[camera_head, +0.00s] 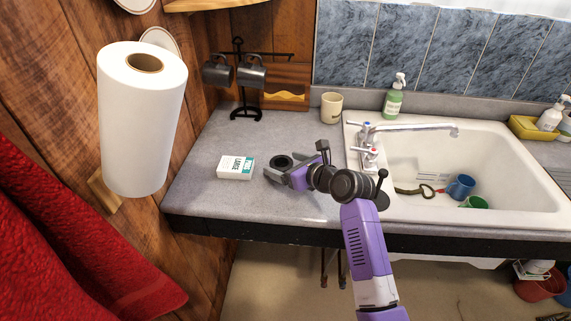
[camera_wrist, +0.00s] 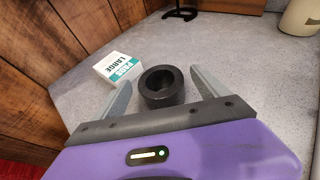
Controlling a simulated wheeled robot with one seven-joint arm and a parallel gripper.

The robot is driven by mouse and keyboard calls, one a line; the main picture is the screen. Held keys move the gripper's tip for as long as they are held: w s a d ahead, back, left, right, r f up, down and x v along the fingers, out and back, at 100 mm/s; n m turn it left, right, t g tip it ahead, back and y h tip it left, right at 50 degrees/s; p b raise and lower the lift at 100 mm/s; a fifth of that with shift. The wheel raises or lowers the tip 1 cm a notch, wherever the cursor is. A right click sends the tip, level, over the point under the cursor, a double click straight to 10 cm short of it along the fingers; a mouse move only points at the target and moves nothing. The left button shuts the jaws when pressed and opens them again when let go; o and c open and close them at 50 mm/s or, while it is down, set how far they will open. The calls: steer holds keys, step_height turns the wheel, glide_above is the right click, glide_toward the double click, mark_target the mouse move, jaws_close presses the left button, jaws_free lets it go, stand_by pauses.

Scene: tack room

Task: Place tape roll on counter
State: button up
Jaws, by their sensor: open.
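The tape roll (camera_wrist: 164,88) is a black ring with an open centre. It sits upright on its flat side on the grey counter (camera_head: 215,207), and it also shows in the head view (camera_head: 281,161). My gripper (camera_wrist: 166,83) is open, with one grey finger on each side of the roll. In the wrist view there is a gap between each finger and the roll. In the head view my gripper (camera_head: 272,168) is low over the counter beside the roll. Whether the fingers touch the counter is unclear.
A white box labelled LARGE (camera_head: 236,168) lies left of the roll. A mug rack (camera_head: 240,85), a cream cup (camera_head: 331,107) and a soap bottle (camera_head: 394,97) stand behind. The sink (camera_head: 505,180) is to the right. A paper towel roll (camera_head: 142,120) hangs at left.

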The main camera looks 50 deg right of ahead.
steer(key=b+v, duration=0.1)
steer(key=v, duration=1)
steer(key=shift+s+r, duration=0.1)
steer(key=shift+s, duration=0.05)
steer(key=shift+s+a+r, duration=0.1)
steer(key=shift+s+r, duration=0.1)
steer(key=shift+s, duration=0.1)
